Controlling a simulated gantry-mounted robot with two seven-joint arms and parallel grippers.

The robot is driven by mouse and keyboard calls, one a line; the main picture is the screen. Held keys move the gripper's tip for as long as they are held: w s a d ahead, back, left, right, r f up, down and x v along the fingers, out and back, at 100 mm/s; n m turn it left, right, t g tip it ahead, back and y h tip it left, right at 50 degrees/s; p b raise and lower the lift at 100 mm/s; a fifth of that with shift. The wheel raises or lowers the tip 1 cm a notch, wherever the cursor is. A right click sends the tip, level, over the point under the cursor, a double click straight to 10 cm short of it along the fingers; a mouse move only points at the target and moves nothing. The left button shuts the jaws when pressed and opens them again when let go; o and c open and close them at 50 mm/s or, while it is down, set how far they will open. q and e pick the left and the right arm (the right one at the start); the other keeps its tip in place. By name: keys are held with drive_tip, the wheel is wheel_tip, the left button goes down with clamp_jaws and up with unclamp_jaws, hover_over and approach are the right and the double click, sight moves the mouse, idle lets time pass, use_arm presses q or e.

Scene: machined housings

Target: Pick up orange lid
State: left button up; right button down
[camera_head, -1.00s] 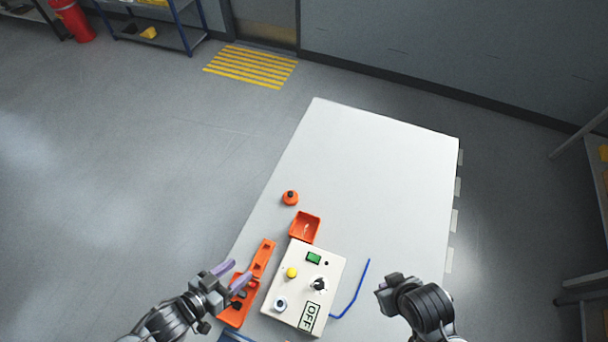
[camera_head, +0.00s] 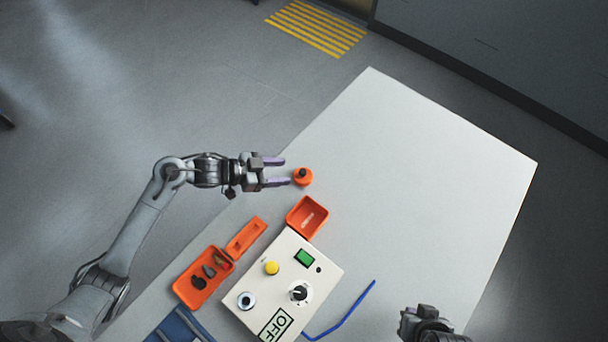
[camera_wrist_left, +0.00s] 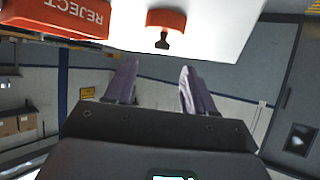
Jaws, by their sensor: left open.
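The orange lid (camera_head: 302,179) is small and round with a black knob, lying near the table's left edge. My left gripper (camera_head: 287,171) is open and empty, its two purple fingers pointing right at the lid from just left of it. In the left wrist view the lid (camera_wrist_left: 165,19) shows beyond the open fingertips (camera_wrist_left: 158,66), with its black knob in line with the gap; I see no contact there. My right gripper (camera_head: 412,318) is at the bottom right, partly cut off, and its jaws cannot be made out.
An orange bin (camera_head: 308,216), marked REJECT in the wrist view (camera_wrist_left: 55,18), stands below the lid. A white control box (camera_head: 268,300) with buttons, an orange tray (camera_head: 190,295) of dark parts, an orange strip (camera_head: 247,238) and a blue cable (camera_head: 347,318) are nearer. The far table (camera_head: 420,160) is clear.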

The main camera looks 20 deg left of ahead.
sight(301, 172)
use_arm(q)
drive_tip(key=shift+b+x, duration=0.45)
drive_tip(key=shift+x, duration=2.9)
drive_tip(key=shift+a+f, duration=0.1)
clamp_jaws()
